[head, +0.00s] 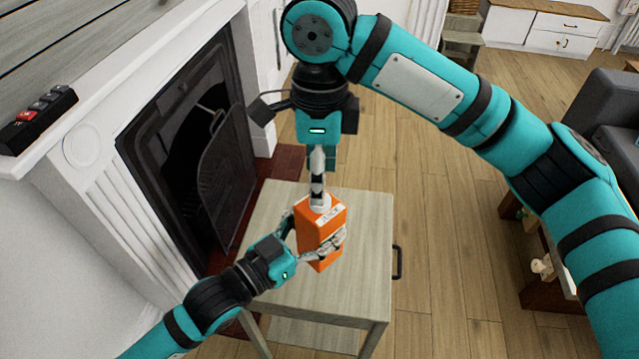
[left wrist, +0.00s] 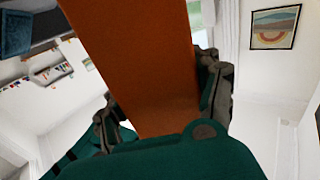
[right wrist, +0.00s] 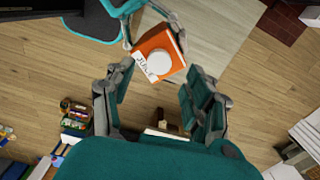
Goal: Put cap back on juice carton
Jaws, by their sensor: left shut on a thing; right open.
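The orange juice carton (head: 317,248) is upright above the small table, held in my left gripper (head: 318,247). In the left wrist view the orange carton (left wrist: 150,60) fills the space between the fingers. The white round cap (head: 320,202) is on the carton's top face; the right wrist view shows the cap (right wrist: 159,61) beside the lettered label. I cannot tell how firmly it is seated. My right gripper (head: 318,188) points down just above the cap. In the right wrist view its fingers are spread and empty, with the carton top beyond them.
The pale wooden table (head: 370,220) has a dark handle (head: 397,262) at its right side. A white fireplace with a dark mesh screen (head: 222,180) stands close on the left. Open wooden floor (head: 450,250) lies to the right, before a low shelf.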

